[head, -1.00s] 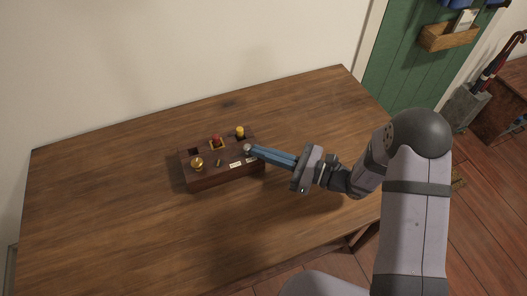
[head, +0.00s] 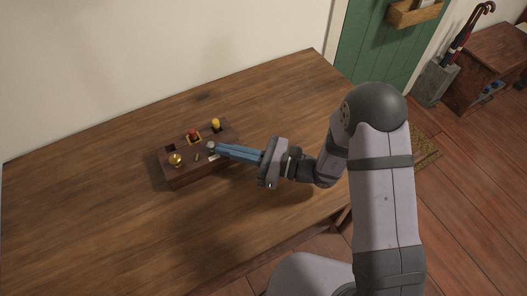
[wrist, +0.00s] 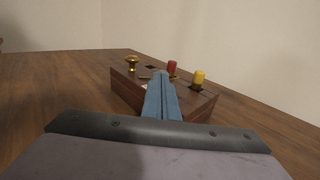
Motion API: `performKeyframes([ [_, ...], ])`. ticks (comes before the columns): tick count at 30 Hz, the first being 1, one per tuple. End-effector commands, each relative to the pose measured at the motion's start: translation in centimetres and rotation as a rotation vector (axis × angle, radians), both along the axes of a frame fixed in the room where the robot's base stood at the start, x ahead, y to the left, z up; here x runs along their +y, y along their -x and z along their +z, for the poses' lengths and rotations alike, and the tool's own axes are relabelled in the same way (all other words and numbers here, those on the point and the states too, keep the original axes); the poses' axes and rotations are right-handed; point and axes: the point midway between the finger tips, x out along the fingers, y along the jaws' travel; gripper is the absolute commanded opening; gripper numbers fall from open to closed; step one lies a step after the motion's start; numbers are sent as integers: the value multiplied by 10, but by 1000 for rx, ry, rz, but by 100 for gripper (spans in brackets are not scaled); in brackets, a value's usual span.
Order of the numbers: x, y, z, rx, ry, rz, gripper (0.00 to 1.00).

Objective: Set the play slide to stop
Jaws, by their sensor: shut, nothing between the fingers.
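A dark wooden control box (head: 188,174) stands on the table and also shows in the wrist view (wrist: 127,90). A small grey knob (head: 211,146), apparently the play slide, sits on its top behind a white label (head: 213,158). My gripper (head: 217,148) is shut and empty, its blue fingertips at the knob's right side, seemingly touching it. In the wrist view the fingers (wrist: 161,80) hide the knob and part of the box top. The label's wording is too small to read, and the fingers cover a second label.
The box also carries a brass knob (head: 176,159), a red knob (head: 193,135), a yellow knob (head: 215,124), a small brass lever (head: 197,156) and a dark square opening (head: 170,147). The wooden table (head: 110,225) is otherwise clear. A wall stands behind.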

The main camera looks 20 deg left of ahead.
Motion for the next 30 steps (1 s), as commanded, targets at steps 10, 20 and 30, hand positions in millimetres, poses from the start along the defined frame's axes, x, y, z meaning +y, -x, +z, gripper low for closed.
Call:
performKeyframes([
  [10,-56,-4,-1,-1,-1,-11,0],
  [20,-111,-3,0,-1,-1,-9,0],
  [30,-133,-2,0,0,-2,-4,0],
])
